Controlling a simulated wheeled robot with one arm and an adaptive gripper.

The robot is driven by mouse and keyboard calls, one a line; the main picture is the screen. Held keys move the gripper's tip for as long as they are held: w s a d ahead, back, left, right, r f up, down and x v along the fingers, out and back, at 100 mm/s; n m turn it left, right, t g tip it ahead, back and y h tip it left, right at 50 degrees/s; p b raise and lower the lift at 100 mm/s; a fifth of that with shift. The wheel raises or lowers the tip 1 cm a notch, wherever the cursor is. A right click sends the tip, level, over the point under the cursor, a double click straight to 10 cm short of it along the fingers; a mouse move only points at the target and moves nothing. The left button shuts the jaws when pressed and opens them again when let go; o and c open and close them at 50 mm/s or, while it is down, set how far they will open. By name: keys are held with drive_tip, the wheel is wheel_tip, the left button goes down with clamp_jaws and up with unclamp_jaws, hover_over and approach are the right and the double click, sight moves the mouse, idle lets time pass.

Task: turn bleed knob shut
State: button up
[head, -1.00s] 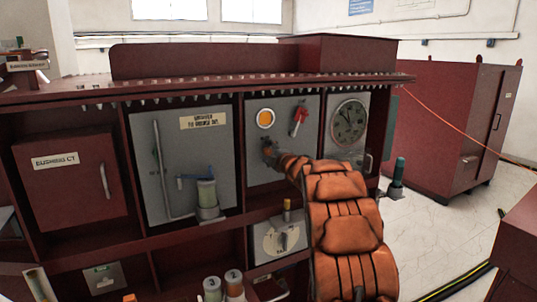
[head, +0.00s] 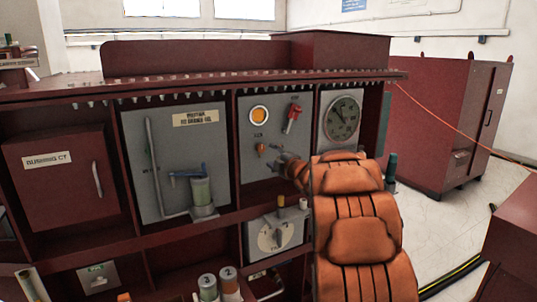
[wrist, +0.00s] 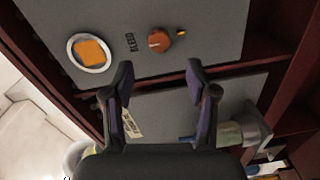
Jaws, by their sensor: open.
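The bleed knob (wrist: 160,40) is a round orange-brown knob on a grey panel, beside the label BLEED (wrist: 131,42) in the wrist view. A pale mark shows on its face. In the head view the knob (head: 262,149) sits below the round amber window (head: 259,115). My gripper (wrist: 159,76) is open and empty in the wrist view. Its two fingertips lie below the knob in that picture, apart from it, with the knob roughly centred between them. In the head view my gripper (head: 281,163) is small, right of and slightly below the knob, partly hidden by my orange-sleeved arm.
A red handle (head: 292,117) is at the upper right of the same panel, with a dial gauge (head: 343,119) further right. Left are a glass cup with a blue lever (head: 187,176) and a vertical pipe (head: 152,165). A dial plate (head: 275,236) lies below the knob panel.

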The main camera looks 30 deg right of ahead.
drive_tip(key=s, duration=0.3)
drive_tip(key=shift+s+a+r, duration=0.1)
drive_tip(key=shift+s+a, duration=0.05)
drive_tip(key=shift+s, duration=0.2)
idle(0.4)
drive_tip(key=s+a+f+m+g, duration=0.5)
drive_tip(key=s+a, duration=0.6)
drive_tip(key=s, duration=0.5)
drive_tip(key=s+a+f+m+g+y, duration=0.1)
drive_tip(key=s+a+f+m+g, duration=0.4)
drive_tip(key=s, duration=1.1)
drive_tip(key=s+a+f+m+g, duration=0.5)
drive_tip(key=s+a+f+g, duration=0.2)
drive_tip(key=s+a, duration=0.9)
drive_tip(key=shift+s+a+g+y, duration=0.3)
drive_tip(key=shift+a+g, duration=0.15)
drive_tip(key=shift+g, duration=0.75)
